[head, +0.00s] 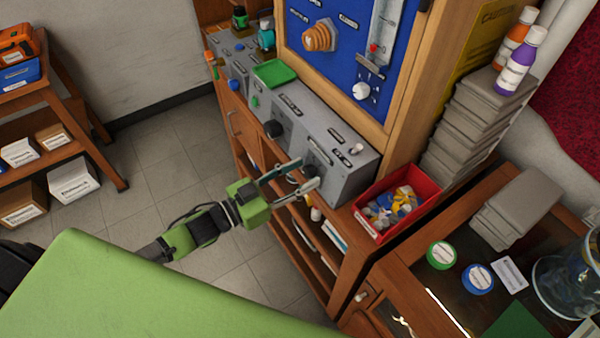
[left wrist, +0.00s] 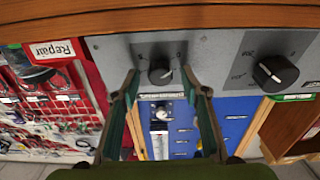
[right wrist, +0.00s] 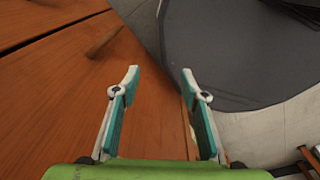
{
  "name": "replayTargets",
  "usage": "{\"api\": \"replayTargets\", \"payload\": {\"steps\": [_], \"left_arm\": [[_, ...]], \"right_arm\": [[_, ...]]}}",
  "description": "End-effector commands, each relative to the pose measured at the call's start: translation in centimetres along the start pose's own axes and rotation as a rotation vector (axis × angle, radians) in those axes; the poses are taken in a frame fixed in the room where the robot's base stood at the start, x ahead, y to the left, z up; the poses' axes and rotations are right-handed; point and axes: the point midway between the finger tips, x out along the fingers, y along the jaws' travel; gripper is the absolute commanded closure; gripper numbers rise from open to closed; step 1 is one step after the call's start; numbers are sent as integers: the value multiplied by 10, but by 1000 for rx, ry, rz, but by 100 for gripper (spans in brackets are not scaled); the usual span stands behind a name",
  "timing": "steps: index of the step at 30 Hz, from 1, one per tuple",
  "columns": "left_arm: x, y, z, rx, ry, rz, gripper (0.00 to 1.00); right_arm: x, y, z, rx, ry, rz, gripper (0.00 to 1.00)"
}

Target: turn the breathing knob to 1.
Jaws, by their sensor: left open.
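A small black knob (left wrist: 160,70) with printed marks around it sits on a grey panel in the left wrist view, which shows the scene upside down. Its label is too small to read, so I cannot confirm it is the breathing knob. My left gripper (head: 309,174) is open in front of the right end of the grey testbench unit (head: 352,185). In the left wrist view its fingers (left wrist: 160,84) stand on either side of the knob, with gaps. In the head view the fingers hide this knob. My right gripper (right wrist: 160,73) is open and empty.
A larger black knob (head: 273,129) is further left on the same unit. A red bin (head: 371,228) of small parts stands to its right, and a green tray (head: 275,73) lies on top. A blue panel (head: 345,45) rises behind. Brown wood and grey surfaces fill the right wrist view.

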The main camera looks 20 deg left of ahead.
Motion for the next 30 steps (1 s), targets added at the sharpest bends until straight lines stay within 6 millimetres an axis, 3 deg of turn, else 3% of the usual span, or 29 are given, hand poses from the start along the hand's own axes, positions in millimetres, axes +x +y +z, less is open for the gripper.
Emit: {"api": "replayTargets", "payload": {"steps": [7,12,22,30], "left_arm": [[1,0,0,0,0,0,59],[0,0,0,0,0,0,97],[0,0,0,27,0,6,97],[0,-2,0,171,0,34,97]], "right_arm": [[0,1,0,0,1,1,60],[0,1,-1,0,1,1,60],[0,1,-1,0,2,1,60],[2,-1,-1,1,2,-1,60]]}}
